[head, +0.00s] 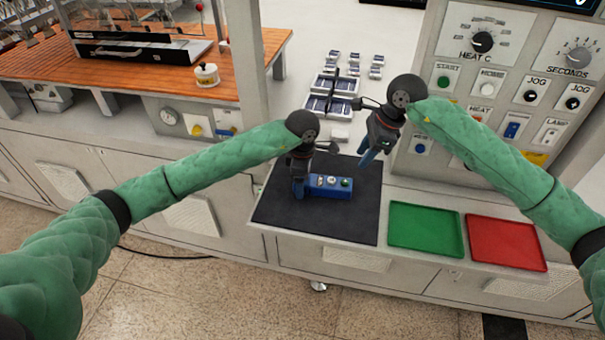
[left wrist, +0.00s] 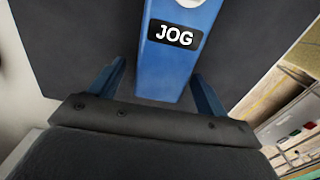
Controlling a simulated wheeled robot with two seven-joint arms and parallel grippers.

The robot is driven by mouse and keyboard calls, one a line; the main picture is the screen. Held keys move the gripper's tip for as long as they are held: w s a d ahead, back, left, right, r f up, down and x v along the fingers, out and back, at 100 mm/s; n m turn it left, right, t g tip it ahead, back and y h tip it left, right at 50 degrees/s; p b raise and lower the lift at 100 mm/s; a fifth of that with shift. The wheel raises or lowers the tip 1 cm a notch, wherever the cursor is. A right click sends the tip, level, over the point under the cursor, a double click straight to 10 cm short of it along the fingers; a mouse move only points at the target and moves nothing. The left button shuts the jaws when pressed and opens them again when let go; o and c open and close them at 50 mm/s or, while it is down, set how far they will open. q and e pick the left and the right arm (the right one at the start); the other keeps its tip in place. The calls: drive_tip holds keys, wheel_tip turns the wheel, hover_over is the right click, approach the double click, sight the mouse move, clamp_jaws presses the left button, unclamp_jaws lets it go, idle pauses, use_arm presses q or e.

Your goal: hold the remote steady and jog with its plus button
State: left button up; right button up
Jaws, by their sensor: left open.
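Which button is plus is too small to tell.
A green tray (head: 426,228) and a red tray (head: 505,243) sit right of the mat. The control panel (head: 490,110) with knobs and JOG buttons rises behind my right arm. Small dark parts (head: 335,85) stand on the white surface behind the mat.

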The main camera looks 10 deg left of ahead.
use_arm(q)
drive_tip(key=shift+c, duration=0.3)
drive_tip(key=c, duration=1.1)
drive_tip(key=shift+c, duration=0.4)
use_arm(e)
drive_tip(key=shift+c, duration=1)
clamp_jaws()
